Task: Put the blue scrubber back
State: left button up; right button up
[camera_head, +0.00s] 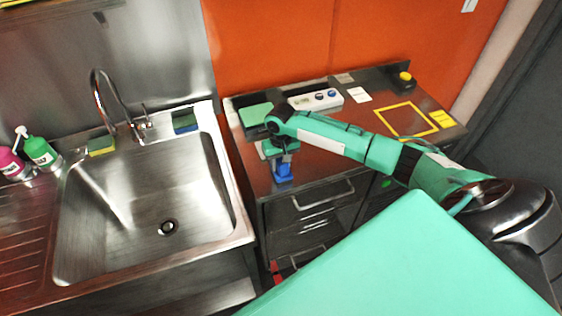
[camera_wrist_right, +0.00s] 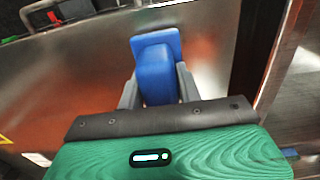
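My right gripper (camera_head: 282,163) is over the left front of the brown-topped counter. It is shut on a blue scrubber (camera_head: 284,174), a block with a wider flat end. In the right wrist view, the scrubber (camera_wrist_right: 155,70) sits between the two grey fingers (camera_wrist_right: 158,88), its wide end pointing away from the palm. I cannot tell whether it touches the counter. A flat blue-and-green pad (camera_head: 185,122) lies at the sink's back right corner. A yellow-and-green sponge (camera_head: 102,145) lies at the back left rim. My left gripper is not in view.
The steel sink (camera_head: 150,205) with its tap (camera_head: 112,105) is left of the counter. Green (camera_head: 40,152) and pink (camera_head: 9,163) bottles stand left. A button panel (camera_head: 316,99), yellow square outline (camera_head: 407,119) and yellow-topped button (camera_head: 404,80) are at the counter's back and right.

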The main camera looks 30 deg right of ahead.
jog(key=o, duration=0.3)
notch_tip(320, 180, up, 12)
jog(key=b, duration=0.2)
jog(key=shift+r+b, duration=0.2)
jog(key=shift+b, duration=0.2)
dwell(0.3)
